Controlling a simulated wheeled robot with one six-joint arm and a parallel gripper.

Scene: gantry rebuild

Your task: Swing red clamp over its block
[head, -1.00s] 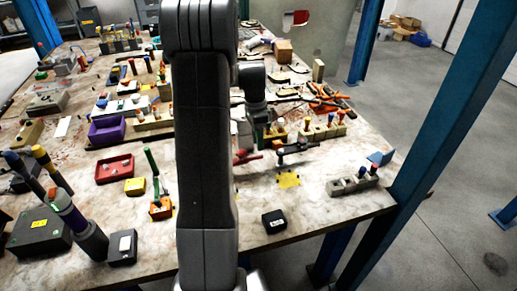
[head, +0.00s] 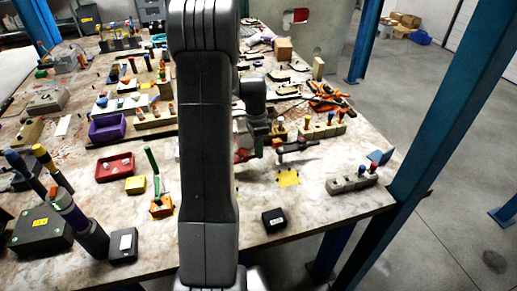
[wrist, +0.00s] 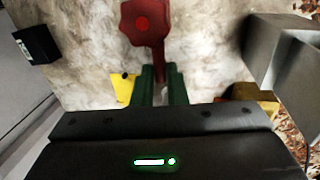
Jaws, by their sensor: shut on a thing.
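The red clamp (wrist: 143,24) shows in the wrist view as a dark red round knob with an arm running down between my fingers. My gripper (wrist: 161,82) is shut on that arm with its green fingers. In the head view a small red part of the clamp (head: 242,155) shows just right of my arm, low over the table. My gripper (head: 257,148) is there beside it, partly hidden by my own arm. I cannot make out the clamp's block for certain; my arm and gripper cover that spot.
A dark grey clamp (head: 296,145) stands close to the right of my gripper. A yellow patch (head: 288,178) lies in front of it. A small black box (head: 274,220) stands near the front edge. A grey block with pegs (head: 352,182) is at the right. Bare table lies between them.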

